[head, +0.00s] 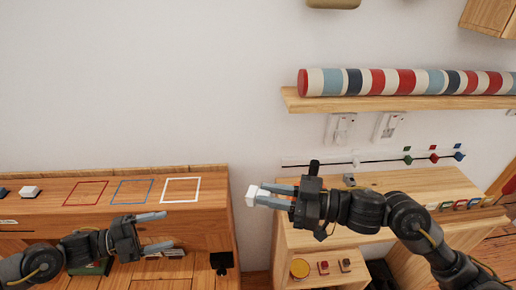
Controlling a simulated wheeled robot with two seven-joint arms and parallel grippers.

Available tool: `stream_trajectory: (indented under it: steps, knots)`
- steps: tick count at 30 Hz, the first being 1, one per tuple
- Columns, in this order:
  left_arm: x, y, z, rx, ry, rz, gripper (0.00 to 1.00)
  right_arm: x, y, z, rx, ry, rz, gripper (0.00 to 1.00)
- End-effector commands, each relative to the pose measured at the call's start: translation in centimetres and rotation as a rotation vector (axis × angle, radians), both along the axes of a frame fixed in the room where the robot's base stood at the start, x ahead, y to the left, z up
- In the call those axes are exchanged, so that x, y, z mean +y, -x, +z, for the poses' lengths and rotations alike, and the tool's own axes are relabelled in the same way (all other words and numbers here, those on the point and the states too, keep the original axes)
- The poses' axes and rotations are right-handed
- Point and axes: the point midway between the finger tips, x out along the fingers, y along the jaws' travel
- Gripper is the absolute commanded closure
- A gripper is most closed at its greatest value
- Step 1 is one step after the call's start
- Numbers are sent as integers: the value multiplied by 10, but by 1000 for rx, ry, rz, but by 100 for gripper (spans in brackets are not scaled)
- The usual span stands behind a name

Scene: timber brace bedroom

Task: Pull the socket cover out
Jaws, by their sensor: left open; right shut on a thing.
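My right gripper (272,197) is shut on a small white block-shaped piece (252,196), which looks like the socket cover. It holds the piece at its fingertips, pointing left, in front of the gap between the two wooden units. From this angle I cannot tell how far the piece is from the wall or the wood behind it. My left gripper (158,231) is open and empty in front of the left wooden unit, its fingers pointing right. No socket can be made out clearly behind the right gripper.
The left unit (60,190) has red, blue and white outlined squares on top, with a white block (30,192) at left. A wall shelf (400,103) carries a striped roll (400,82). Below it runs a strip with coloured pegs (433,156). The right unit (430,182) is under my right arm.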

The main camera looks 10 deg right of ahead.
Motion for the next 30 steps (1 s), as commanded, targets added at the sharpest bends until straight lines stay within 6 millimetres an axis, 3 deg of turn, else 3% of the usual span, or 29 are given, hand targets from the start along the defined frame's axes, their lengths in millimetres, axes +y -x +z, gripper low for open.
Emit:
stream_trajectory:
  steps: [1, 6, 11, 17, 22, 24, 26, 28, 30]
  knots:
    - [-24, -16, 19, -21, 23, -36, 29, 0, 0, 0, 0, 0, 0, 100]
    - [-111, -54, 70, -35, 41, -166, 29, 0, 0, 0, 0, 0, 0, 100]
    - [-200, -72, 118, -43, -7, -294, 29, 0, 0, 0, 0, 0, 0, 100]
    - [-310, -65, 180, -81, -151, -446, 29, 0, 0, 0, 0, 0, 0, 100]
    - [-398, -31, 226, -153, -360, -547, 29, 0, 0, 0, 0, 0, 0, 100]
    - [-425, -13, 237, -197, -475, -579, 29, 0, 0, 0, 0, 0, 0, 100]
    - [-436, 1, 241, -248, -590, -604, 29, 0, 0, 0, 0, 0, 0, 100]
    - [-433, 12, 241, -313, -742, -639, 29, 0, 0, 0, 0, 0, 0, 100]
    - [-413, 15, 238, -377, -908, -678, 29, 0, 0, 0, 0, 0, 0, 100]
